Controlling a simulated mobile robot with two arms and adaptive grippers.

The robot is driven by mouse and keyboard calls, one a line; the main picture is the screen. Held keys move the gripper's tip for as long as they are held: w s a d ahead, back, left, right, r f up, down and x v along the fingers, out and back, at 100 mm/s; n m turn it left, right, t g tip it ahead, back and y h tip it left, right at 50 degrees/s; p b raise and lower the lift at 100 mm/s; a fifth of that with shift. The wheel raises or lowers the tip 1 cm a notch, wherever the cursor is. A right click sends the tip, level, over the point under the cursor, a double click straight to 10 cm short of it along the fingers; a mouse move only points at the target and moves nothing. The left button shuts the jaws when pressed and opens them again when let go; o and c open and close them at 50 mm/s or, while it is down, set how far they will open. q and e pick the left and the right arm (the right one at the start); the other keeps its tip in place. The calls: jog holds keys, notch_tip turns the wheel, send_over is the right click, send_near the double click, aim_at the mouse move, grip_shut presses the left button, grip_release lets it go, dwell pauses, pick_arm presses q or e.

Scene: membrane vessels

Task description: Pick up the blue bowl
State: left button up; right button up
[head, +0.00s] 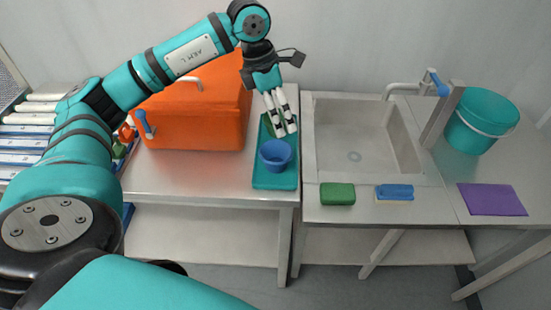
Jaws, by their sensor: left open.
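The small blue bowl (275,153) stands upright on the front half of a narrow teal tray (274,180), on the metal table left of the sink. My left gripper (281,132) points down just behind and above the bowl, with its pale, black-banded fingers apart and nothing between them. Its fingertips are close to the bowl's back rim; I cannot tell whether they touch it. The fingers partly cover the back of the tray and something green there. My right gripper is not in view.
A large orange box (195,110) stands left of the tray. The sink (365,135) is to the right, with a green sponge (337,194) and blue brush (394,192) in front. A purple cloth (491,199) and teal bucket (481,121) are further right. Bare tabletop lies left of the tray.

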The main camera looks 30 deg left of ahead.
pick_arm(q)
jog(key=a, duration=0.2)
jog(key=y+p, duration=0.1)
jog(key=p, duration=0.2)
send_near(276, 154)
jog(key=shift+s+d+f, duration=0.7)
jog(key=shift+d+f, duration=0.15)
jog(key=shift+d, duration=0.05)
jog(key=f+p, duration=0.1)
jog(key=f, duration=0.2)
jog(key=f+p, duration=0.1)
jog(key=shift+w+d+f+p, duration=0.15)
jog(key=shift+d+f+p, duration=0.2)
jog(key=shift+f, duration=0.3)
jog(key=c, duration=1.2)
